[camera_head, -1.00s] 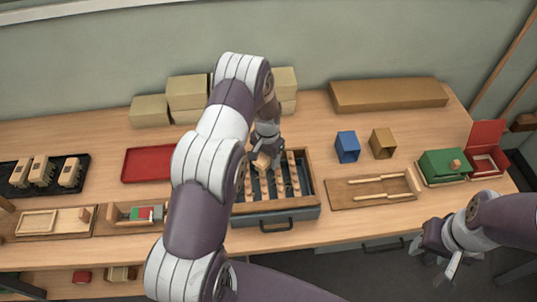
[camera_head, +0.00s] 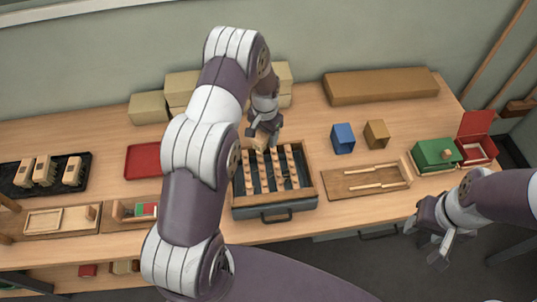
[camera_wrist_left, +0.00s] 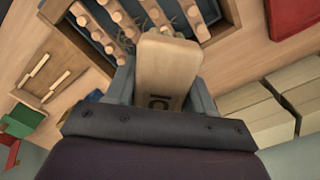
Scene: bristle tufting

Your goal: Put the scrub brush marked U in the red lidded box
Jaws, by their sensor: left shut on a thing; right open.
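My left gripper (camera_head: 262,127) is shut on a wooden scrub brush (camera_head: 258,142), near the back left of the tray of pegs. In the left wrist view the brush (camera_wrist_left: 165,75) fills the jaws, with tan bristles at its far end. A dark mark shows on its face, but I cannot read it surely as U. The red lidded box (camera_head: 486,147) stands at the right end of the table with its red lid (camera_head: 476,123) raised. My right gripper (camera_head: 428,238) is open and empty, off the table's front edge.
A green box (camera_head: 433,153) stands beside the red box. A wooden board with two sticks (camera_head: 352,187), a blue box (camera_head: 343,138) and a tan box (camera_head: 376,134) lie between. A black tray (camera_head: 82,178) with several brushes is at the left. The peg tray (camera_head: 275,204) has a front handle.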

